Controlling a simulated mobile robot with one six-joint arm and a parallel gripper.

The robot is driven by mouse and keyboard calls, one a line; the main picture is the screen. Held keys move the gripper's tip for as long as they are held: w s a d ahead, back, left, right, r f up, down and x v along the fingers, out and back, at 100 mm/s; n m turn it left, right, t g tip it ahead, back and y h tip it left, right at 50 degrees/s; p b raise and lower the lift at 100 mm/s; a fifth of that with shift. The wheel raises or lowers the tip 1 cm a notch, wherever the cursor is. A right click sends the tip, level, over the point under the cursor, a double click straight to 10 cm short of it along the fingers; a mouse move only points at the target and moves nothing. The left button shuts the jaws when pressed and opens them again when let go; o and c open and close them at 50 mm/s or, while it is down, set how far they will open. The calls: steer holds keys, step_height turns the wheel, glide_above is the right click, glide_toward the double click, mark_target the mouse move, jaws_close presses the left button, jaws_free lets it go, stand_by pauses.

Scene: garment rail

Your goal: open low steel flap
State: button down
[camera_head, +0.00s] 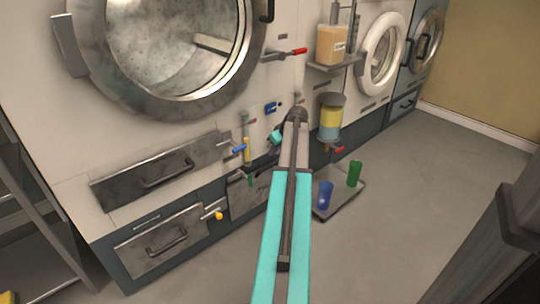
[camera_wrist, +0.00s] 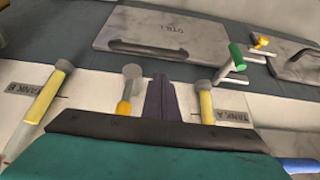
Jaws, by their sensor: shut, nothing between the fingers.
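A low steel flap (camera_wrist: 175,33) with a slot-like handle and a small label shows in the wrist view, which looks upside down. In the head view this flap (camera_head: 238,194) is low on the machine front, partly hidden behind my arm. A green lever (camera_wrist: 237,56) is at its edge. Another steel flap (camera_head: 163,242) with a bar handle sits low to its left, with a yellow knob (camera_head: 217,214) at its corner. My gripper (camera_wrist: 160,82) is shut and empty, in front of the panel and apart from the flap in the picture. In the head view its fingers are hidden.
A wide steel panel with a handle (camera_head: 162,168) is above the lower left flap. Yellow gauge tubes (camera_wrist: 206,103) and a blue lever (camera_head: 239,149) stand near the gripper. A floor tray (camera_head: 325,209) holds blue and green cups. Open floor lies right; a rack stands left.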

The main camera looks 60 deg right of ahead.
steer(key=b+x, duration=0.3)
steer(key=x, duration=0.6)
steer(key=shift+d, duration=0.1)
